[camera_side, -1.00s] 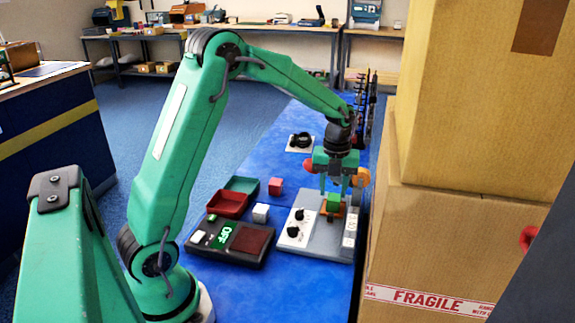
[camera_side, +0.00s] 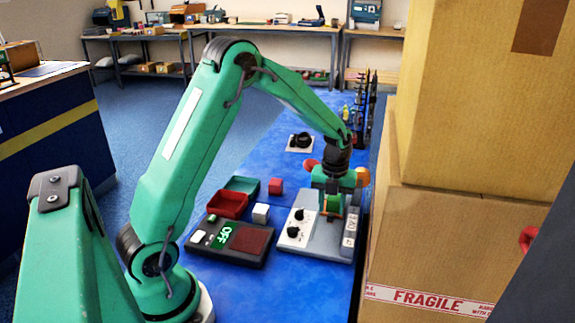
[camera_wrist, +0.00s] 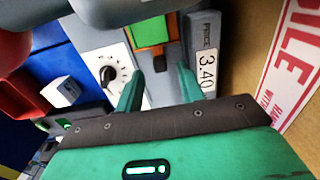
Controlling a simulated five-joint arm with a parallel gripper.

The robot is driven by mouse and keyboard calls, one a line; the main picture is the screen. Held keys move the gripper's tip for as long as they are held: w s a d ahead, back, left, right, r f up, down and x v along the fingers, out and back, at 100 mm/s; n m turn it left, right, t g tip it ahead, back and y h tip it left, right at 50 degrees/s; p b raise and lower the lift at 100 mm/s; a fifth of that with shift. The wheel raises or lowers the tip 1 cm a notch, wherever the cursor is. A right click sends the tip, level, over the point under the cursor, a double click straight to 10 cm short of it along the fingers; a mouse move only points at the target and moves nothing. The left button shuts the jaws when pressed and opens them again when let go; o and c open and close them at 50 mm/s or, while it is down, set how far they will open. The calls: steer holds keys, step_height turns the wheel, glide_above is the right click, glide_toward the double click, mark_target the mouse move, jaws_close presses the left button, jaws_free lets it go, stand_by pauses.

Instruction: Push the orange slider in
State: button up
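The orange slider (camera_wrist: 171,30) shows at the top of the wrist view, beside and around a green block, on a grey panel (camera_side: 325,240). In the side view my gripper hides most of it. My gripper (camera_wrist: 157,80) points down over the panel. Its two green fingers are apart, with nothing held between them. In the wrist view the slider lies ahead of the fingertips. I cannot tell whether a finger touches it.
Black knobs on white dials (camera_side: 298,222) sit left on the panel. An OFF box (camera_side: 232,240), white cube (camera_side: 261,213), red cube (camera_side: 275,186) and trays (camera_side: 228,205) lie left. Cartons (camera_side: 425,235) stand close on the right.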

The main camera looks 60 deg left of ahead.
mark_target(333, 201)
steer(key=shift+f, duration=1.15)
steer(key=shift+c, duration=0.2)
jaws_close()
steer(key=shift+w+a, duration=1.4)
steer(key=shift+o, duration=0.2)
jaws_free()
steer(key=shift+r, duration=0.15)
